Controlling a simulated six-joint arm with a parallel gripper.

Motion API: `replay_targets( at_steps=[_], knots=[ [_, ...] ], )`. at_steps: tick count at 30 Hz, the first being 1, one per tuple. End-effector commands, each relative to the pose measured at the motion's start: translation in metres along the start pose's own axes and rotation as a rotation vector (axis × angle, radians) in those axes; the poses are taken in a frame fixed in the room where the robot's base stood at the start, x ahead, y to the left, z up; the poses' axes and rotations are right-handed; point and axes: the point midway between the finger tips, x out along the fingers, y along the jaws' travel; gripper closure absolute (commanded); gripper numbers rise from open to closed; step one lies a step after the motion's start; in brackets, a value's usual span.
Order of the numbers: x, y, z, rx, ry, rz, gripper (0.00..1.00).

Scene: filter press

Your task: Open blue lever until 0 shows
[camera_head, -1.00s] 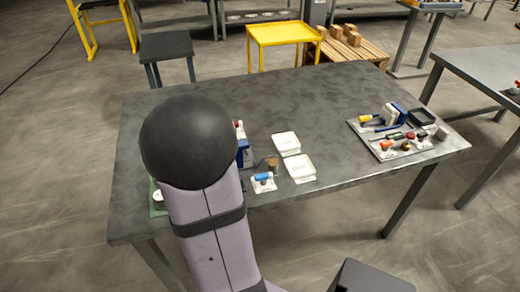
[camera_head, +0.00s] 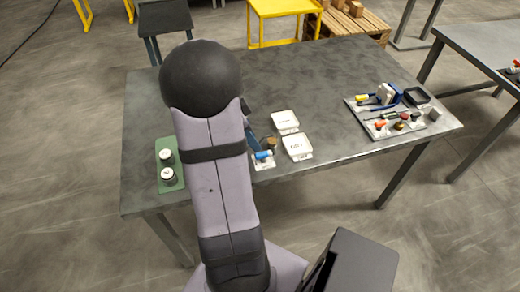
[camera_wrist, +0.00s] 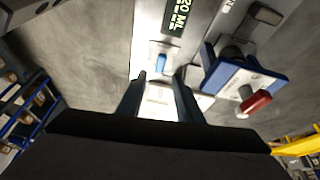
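The blue lever (camera_head: 263,155) sits on a small white base at the table's front edge, beside my arm in the head view. In the wrist view a small blue part (camera_wrist: 162,62), apparently this lever, lies ahead of and between my fingertips. My gripper (camera_wrist: 160,78) is open, its two dark fingers apart with nothing visibly held. Contact with the blue part cannot be told. A dark display (camera_wrist: 176,16) above it shows light characters that look like "20 ML", partly cut by the frame. My arm hides most of the press in the head view.
A blue block with a red handle (camera_wrist: 256,103) stands close right of my fingers. Two white trays (camera_head: 297,146) lie right of the lever. A green mat (camera_head: 166,179) with jars is left of my arm.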

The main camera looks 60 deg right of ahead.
Motion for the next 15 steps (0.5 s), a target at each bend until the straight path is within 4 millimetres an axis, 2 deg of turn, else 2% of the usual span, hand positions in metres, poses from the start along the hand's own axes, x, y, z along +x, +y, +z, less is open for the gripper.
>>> replay_targets(
  at_steps=[3,9,15],
  knots=[
    [0.000,0.000,0.000,0.068,-0.001,0.000,0.67],
    [0.001,0.000,0.000,0.091,-0.001,0.001,0.67],
    [0.014,0.001,0.000,0.089,0.000,0.003,0.67]
  ],
)
